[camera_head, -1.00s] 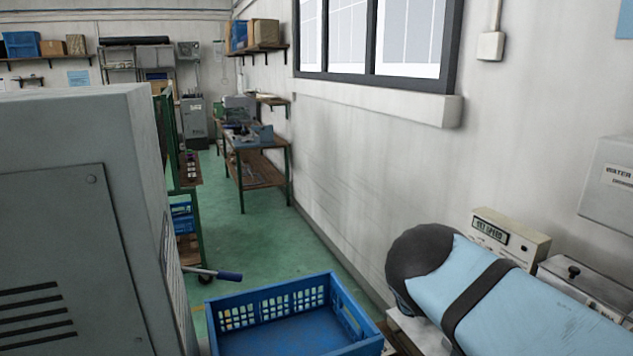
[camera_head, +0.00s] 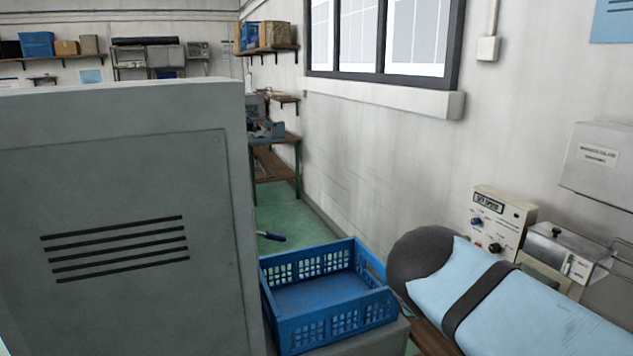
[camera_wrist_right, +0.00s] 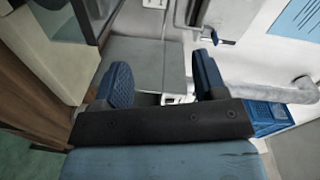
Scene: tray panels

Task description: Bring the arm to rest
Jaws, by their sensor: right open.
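My right arm (camera_head: 540,315), light blue with a dark band and a dark rounded end, reaches in at the lower right of the head view. Its gripper is not visible there. In the right wrist view my right gripper (camera_wrist_right: 163,77) shows two blue ridged fingers spread apart. Nothing is held between them; a grey flat surface shows in the gap behind. My left arm and gripper are not in view.
A grey cabinet (camera_head: 120,200) fills the left. An empty-looking blue crate (camera_head: 325,325) sits beside it, left of my right arm. A control box (camera_head: 505,215) and a metal box (camera_head: 560,250) stand by the wall behind the arm. Green floor shows beyond the crate.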

